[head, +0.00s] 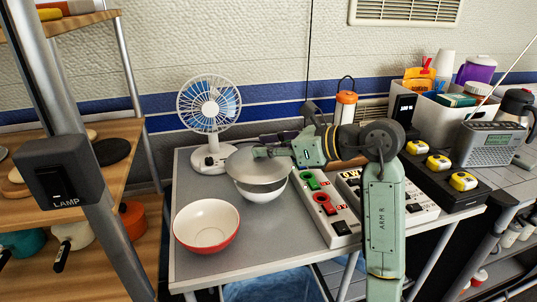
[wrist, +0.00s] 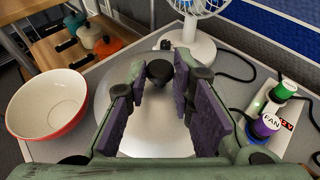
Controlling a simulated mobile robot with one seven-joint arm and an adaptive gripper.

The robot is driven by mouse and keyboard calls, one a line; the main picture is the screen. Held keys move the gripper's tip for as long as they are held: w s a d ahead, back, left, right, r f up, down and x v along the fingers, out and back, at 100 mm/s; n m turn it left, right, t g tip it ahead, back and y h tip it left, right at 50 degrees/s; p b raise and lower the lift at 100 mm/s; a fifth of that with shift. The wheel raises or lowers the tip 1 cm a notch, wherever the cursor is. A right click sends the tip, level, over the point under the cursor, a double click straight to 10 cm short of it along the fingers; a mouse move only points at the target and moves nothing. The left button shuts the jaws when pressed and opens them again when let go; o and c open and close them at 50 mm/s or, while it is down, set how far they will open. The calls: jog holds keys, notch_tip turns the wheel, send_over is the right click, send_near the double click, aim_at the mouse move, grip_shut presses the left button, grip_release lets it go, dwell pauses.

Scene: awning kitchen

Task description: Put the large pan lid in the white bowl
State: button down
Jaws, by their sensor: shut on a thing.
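The large pan lid (head: 243,166) is a grey metal disc with a dark knob (wrist: 159,71). My gripper (head: 264,152) is shut on the lid by its knob; its two purple-padded fingers stand on either side of the knob in the wrist view. The white bowl (head: 262,194) is directly below the lid in the head view, with its front part showing and its rear part covered. The lid appears roughly level over the bowl; I cannot tell whether they touch. In the wrist view the lid (wrist: 150,137) hides the white bowl.
A bowl with red outside and white inside (head: 207,225) stands to the front left on the grey table (head: 189,184). A white fan (head: 211,157) stands behind the lid. Control boxes with coloured buttons (head: 340,228) are to the right. A shelf is at left.

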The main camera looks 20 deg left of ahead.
aim_at(268, 160)
notch_tip(268, 160, down, 2)
jog(key=shift+f, duration=0.25)
jog(key=shift+f, duration=0.1)
jog(key=shift+f, duration=0.35)
jog(key=c, duration=1.4)
grip_release()
jog(key=shift+r, duration=0.1)
jog(key=shift+d+r+p, duration=0.15)
jog(key=shift+r+p, duration=0.2)
jog(key=shift+r, duration=0.15)
jog(key=b+v, duration=0.2)
jog(key=v, duration=0.9)
jog(key=shift+d, duration=0.3)
